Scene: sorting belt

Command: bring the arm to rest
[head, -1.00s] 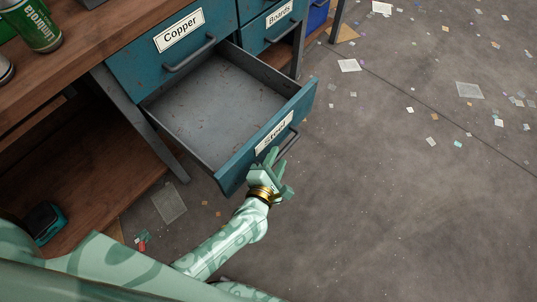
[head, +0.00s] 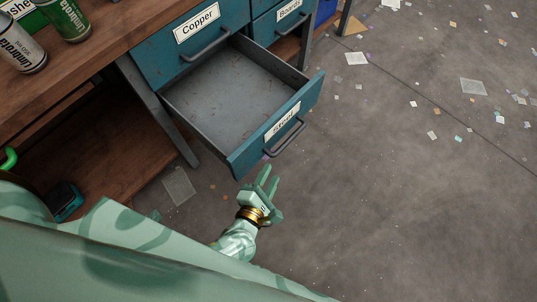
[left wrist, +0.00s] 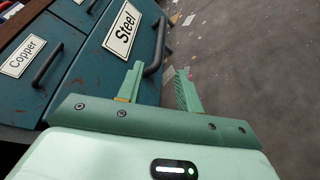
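My left gripper (head: 267,182) is open and empty, just below the front of the Steel drawer in the head view. In the left wrist view its two green fingers (left wrist: 160,85) are spread apart, with the dark handle (left wrist: 157,48) near the left finger but not gripped. The Steel drawer (head: 232,92) is pulled out and empty. Its label also shows in the left wrist view (left wrist: 122,28). I do not see my right gripper.
The Copper drawer (head: 160,55) and the Boards drawer (head: 268,28) are shut. Cans (head: 68,20) stand on the wooden bench (head: 105,45). The floor (head: 400,200) to the right is open, with scattered scraps.

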